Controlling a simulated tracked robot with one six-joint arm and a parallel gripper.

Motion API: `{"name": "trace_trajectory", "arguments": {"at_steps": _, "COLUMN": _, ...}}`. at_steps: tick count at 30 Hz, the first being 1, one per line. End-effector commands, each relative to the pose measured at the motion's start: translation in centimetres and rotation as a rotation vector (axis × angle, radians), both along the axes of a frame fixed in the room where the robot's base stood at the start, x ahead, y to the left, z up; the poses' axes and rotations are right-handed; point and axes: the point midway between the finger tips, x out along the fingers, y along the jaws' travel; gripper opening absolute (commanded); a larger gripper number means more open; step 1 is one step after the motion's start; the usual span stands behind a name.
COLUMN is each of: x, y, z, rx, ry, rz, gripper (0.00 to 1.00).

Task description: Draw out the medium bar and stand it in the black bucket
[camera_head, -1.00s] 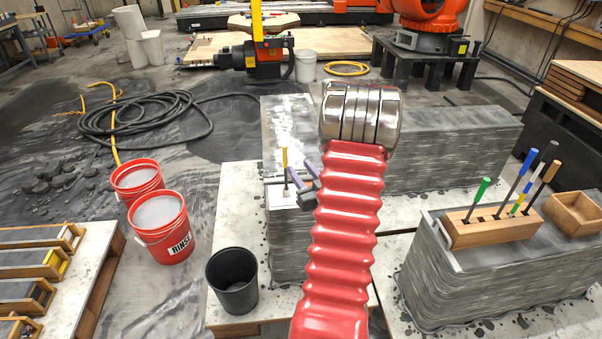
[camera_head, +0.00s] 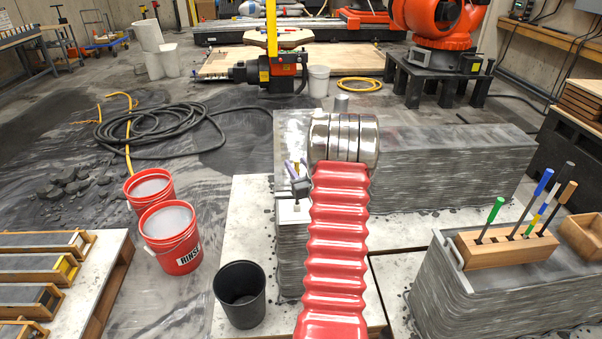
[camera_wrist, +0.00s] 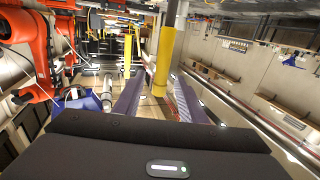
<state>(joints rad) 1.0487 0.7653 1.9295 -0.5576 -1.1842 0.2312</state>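A slim upright bar with a yellow upper part (camera_wrist: 164,62) stands between my fingers in the wrist view. In the head view it rises from a white plate (camera_head: 291,213) on the near end of a grey layered concrete block; my gripper now largely hides it. I cannot tell from its length whether it is the medium one. My gripper (camera_head: 297,168) has two purple fingers, which stand apart on either side of the bar in the wrist view (camera_wrist: 158,98), with no clear contact. The black bucket (camera_head: 243,312) stands upright on the pale slab, left of the block, and looks empty.
Two red buckets (camera_head: 172,245) stand left of the black bucket. A wooden holder (camera_head: 505,250) with several coloured-handled tools sits on another concrete block (camera_head: 480,300) at right. Wooden moulds (camera_head: 35,268) lie at far left. The slab around the black bucket is clear.

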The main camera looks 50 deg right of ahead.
Motion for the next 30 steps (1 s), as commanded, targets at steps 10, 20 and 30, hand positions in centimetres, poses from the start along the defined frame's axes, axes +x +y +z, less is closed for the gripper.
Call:
{"name": "trace_trajectory", "arguments": {"at_steps": 10, "x": 0.95, "y": -0.57, "z": 0.02, "rx": -0.001, "ry": -0.001, "rz": 0.0, "gripper": 0.38}}
{"name": "trace_trajectory", "arguments": {"at_steps": 20, "x": 0.95, "y": -0.54, "z": 0.02, "rx": -0.001, "ry": -0.001, "rz": 0.0, "gripper": 0.22}}
{"name": "trace_trajectory", "arguments": {"at_steps": 30, "x": 0.96, "y": -0.52, "z": 0.03, "rx": -0.001, "ry": -0.001, "rz": 0.0, "gripper": 0.0}}
